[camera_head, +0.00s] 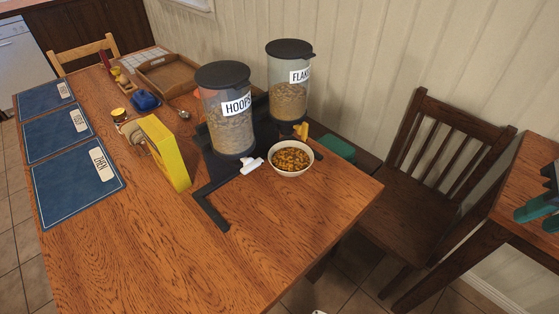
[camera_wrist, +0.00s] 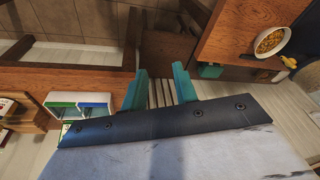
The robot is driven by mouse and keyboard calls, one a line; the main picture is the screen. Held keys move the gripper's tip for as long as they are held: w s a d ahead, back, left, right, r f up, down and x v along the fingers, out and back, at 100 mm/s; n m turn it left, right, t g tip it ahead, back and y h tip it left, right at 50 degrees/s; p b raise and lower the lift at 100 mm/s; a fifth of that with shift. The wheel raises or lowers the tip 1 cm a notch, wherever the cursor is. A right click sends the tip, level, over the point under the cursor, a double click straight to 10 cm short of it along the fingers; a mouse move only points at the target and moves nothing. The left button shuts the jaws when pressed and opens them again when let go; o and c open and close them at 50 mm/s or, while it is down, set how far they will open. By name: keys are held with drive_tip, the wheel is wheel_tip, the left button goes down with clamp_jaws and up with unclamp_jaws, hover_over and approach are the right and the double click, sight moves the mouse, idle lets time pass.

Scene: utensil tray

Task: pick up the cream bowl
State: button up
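The cream bowl (camera_head: 291,174) stands upright on the wooden table, full of brown and orange cereal, in front of the FLAKES dispenser. It also shows at the upper right of the wrist view (camera_wrist: 266,56). My gripper (camera_head: 541,213) is at the right edge of the head view, well to the right of the bowl and apart from it. In the wrist view my gripper's two teal fingers (camera_wrist: 161,86) are spread with nothing between them. The gripper is open and empty.
The HOOPS dispenser (camera_head: 226,120) and FLAKES dispenser (camera_head: 287,102) stand behind the bowl. A white spout and black frame lie left of it. A yellow box (camera_head: 165,150) stands farther left. A dark wooden chair (camera_head: 433,190) stands right of the table. The front tabletop (camera_head: 230,265) is clear.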

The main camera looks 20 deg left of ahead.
drive_tip(key=w+a+f+t+y, duration=0.1)
drive_tip(key=w+a+f+t, duration=0.1)
drive_tip(key=w+a+f, duration=0.5)
drive_tip(key=w+a+f+t+y, duration=0.2)
drive_tip(key=w+a, duration=0.7)
drive_tip(key=a, duration=0.4)
drive_tip(key=a+f+t, duration=0.2)
drive_tip(key=a+f, duration=0.3)
drive_tip(key=a+f+t, duration=0.2)
drive_tip(key=a+f, duration=0.3)
drive_tip(key=a+f+t+y, duration=0.1)
drive_tip(key=a+f, duration=0.4)
drive_tip(key=a, duration=0.1)
drive_tip(key=shift+f+m+t, duration=0.2)
drive_tip(key=shift+m+t, duration=0.2)
drive_tip(key=shift+w+a+f, duration=0.1)
drive_tip(key=shift+a+f, duration=0.05)
drive_tip(key=shift+a, duration=0.05)
drive_tip(key=x, duration=0.7)
drive_tip(key=shift+w, duration=0.3)
clamp_jaws()
